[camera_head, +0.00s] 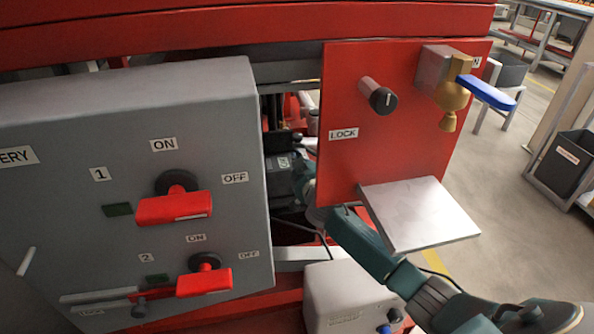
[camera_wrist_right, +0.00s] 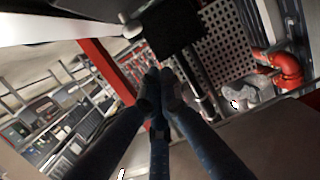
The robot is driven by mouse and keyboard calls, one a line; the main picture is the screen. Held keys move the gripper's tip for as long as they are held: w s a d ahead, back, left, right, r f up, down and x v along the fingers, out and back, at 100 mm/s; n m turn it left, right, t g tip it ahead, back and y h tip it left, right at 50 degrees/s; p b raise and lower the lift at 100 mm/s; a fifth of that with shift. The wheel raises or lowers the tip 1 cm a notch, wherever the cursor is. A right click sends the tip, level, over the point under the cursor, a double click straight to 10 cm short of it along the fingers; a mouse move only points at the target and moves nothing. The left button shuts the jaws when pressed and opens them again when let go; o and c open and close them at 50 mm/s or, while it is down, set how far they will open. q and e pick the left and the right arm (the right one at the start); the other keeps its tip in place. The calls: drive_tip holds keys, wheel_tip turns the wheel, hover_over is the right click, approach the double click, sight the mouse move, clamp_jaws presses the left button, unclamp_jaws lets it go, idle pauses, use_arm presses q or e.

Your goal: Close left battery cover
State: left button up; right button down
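A grey panel (camera_head: 90,200) with a partly cut-off label ending in "ERY" fills the left of the head view. It carries red switches 1 (camera_head: 174,208) and 2 (camera_head: 205,282) and a LOCK label at its lower left. A red panel (camera_head: 345,165) with a black knob (camera_head: 380,98) and a LOCK label stands to the right, with a gap between them. I cannot tell which panel is the battery cover. My right arm reaches into this gap, its gripper (camera_head: 297,178) partly hidden. In the wrist view the right gripper's fingertips (camera_wrist_right: 160,78) are together, with nothing visible between them. My left gripper is out of view.
A metal plate (camera_head: 418,212) juts from the red panel, below a brass valve with a blue lever (camera_head: 487,92). A pale box (camera_head: 345,295) sits below the gap. A perforated panel (camera_wrist_right: 215,45) and red pipe (camera_wrist_right: 288,68) show in the wrist view.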

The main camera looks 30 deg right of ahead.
sight(285, 181)
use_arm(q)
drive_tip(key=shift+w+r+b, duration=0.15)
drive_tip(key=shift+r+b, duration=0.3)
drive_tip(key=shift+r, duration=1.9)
use_arm(e)
drive_tip(key=shift+a+f, duration=0.15)
drive_tip(key=shift+f, duration=1.65)
drive_tip(key=p, duration=0.2)
drive_tip(key=f+g+p, duration=0.1)
drive_tip(key=shift+w+f+p, duration=0.1)
drive_tip(key=shift+w+p, duration=0.2)
drive_tip(key=shift+p, duration=0.05)
drive_tip(key=shift+f+g, duration=0.15)
drive_tip(key=shift+g, duration=0.15)
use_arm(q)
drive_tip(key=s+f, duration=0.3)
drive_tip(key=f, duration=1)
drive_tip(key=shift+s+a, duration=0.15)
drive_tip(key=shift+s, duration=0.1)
use_arm(e)
drive_tip(key=shift+f, duration=0.1)
drive_tip(key=shift+s, duration=0.1)
